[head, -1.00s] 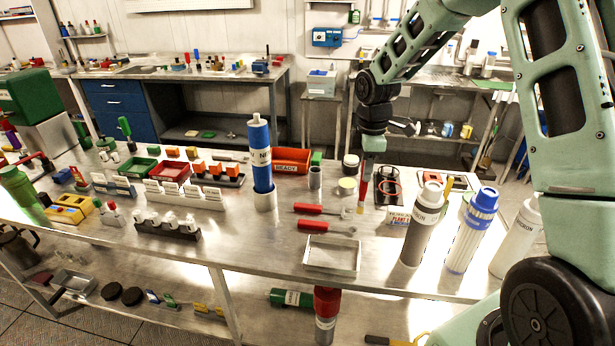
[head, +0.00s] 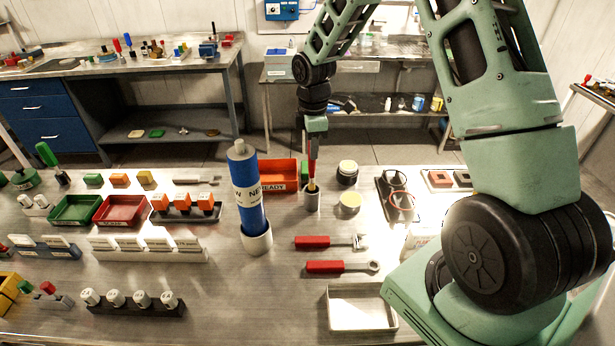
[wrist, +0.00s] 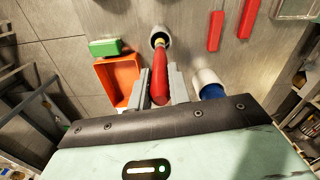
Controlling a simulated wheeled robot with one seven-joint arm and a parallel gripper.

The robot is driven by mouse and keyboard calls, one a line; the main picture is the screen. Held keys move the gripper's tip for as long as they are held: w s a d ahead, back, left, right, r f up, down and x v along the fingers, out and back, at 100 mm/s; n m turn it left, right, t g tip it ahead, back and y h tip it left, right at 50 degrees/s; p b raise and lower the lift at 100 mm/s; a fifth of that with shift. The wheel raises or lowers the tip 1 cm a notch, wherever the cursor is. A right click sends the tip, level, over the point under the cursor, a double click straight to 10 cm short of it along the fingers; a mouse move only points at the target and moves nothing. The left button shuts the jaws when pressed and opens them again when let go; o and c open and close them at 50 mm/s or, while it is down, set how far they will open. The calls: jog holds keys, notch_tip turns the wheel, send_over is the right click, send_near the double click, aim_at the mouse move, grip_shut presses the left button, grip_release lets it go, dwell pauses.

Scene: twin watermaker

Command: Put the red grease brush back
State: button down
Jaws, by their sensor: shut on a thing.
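The red grease brush (head: 313,160) hangs upright from my gripper (head: 314,138), handle up and brush end down. Its lower end is at the mouth of the small grey cup (head: 312,201) on the steel bench; I cannot tell how deep it reaches. In the wrist view my gripper (wrist: 159,88) is shut on the red handle (wrist: 160,72), and the brush's pale lower end meets the opening of the grey cup (wrist: 168,34). The bristle tips are hidden in the cup.
An orange READY bin (head: 279,176) stands just left of the cup, and a tall blue cartridge (head: 247,190) stands in front-left. A round tin (head: 347,173) and a pale-topped disc (head: 350,202) sit right. Red-handled wrenches (head: 325,243) lie in front.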

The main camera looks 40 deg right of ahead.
aim_at(313, 176)
jog(key=shift+s+f+p, duration=0.1)
jog(key=shift+f+p, duration=0.85)
jog(key=shift+f, duration=2.65)
jog(key=c, duration=1.3)
grip_release()
notch_tip(313, 176, up, 12)
jog(key=b, duration=0.4)
